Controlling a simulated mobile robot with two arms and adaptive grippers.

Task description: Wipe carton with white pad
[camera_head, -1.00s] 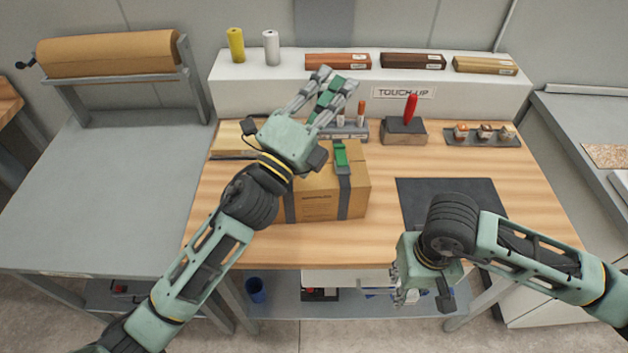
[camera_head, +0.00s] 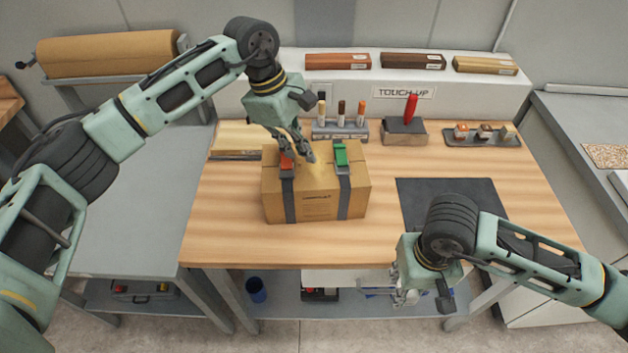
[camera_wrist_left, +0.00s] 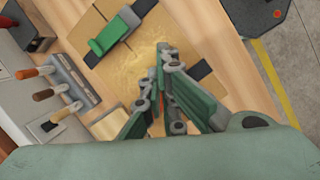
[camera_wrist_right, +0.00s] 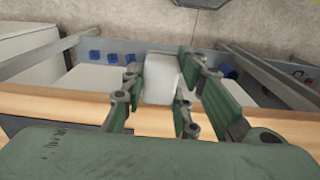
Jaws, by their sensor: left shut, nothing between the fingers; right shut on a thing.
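The carton (camera_head: 318,205) stands upright on the wooden table, with two dark straps around it; one bears a green buckle (camera_head: 341,156) and the other an orange buckle (camera_head: 286,162). A light yellowish patch shows on its top. My left gripper (camera_head: 309,155) is shut and empty, pointing down just over the carton top between the buckles. In the left wrist view its fingertips (camera_wrist_left: 165,55) are over the carton top (camera_wrist_left: 125,65); I cannot tell whether they touch. My right gripper (camera_wrist_right: 158,85) is shut on the white pad (camera_wrist_right: 161,78), low in front of the table edge.
A tool holder (camera_head: 340,130) with several handles stands behind the carton. A dark block (camera_head: 404,131) with a red handle and a tray of small jars (camera_head: 483,137) are to its right. A dark mat (camera_head: 440,190) lies right of the carton. The table's front left is clear.

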